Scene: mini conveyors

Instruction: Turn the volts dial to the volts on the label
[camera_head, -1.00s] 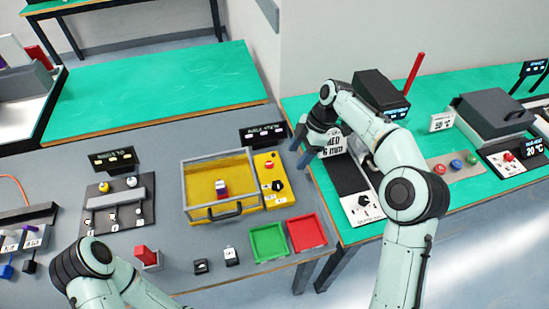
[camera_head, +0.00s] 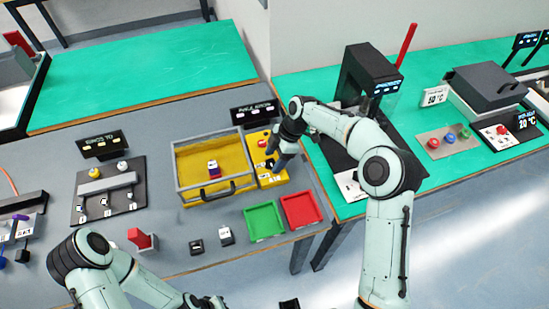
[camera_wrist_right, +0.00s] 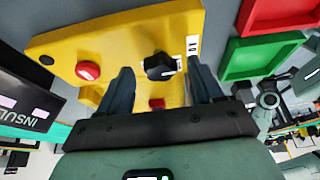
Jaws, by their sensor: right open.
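A black dial (camera_wrist_right: 158,66) sits on a yellow panel (camera_wrist_right: 110,40) with a red button (camera_wrist_right: 88,70); white label strips beside the dial are too small to read. In the head view my right gripper (camera_head: 271,160) is at the yellow panel (camera_head: 272,180), over the dial area. In the right wrist view my right gripper (camera_wrist_right: 160,68) is open, its fingers either side of the dial; contact cannot be told. My left gripper (camera_head: 205,301) is at the bottom edge, partly cut off.
A green bin (camera_head: 263,221) and a red bin (camera_head: 301,209) lie in front. A black sign (camera_head: 253,112) stands behind. A black machine (camera_head: 372,62) stands on the green table to the right.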

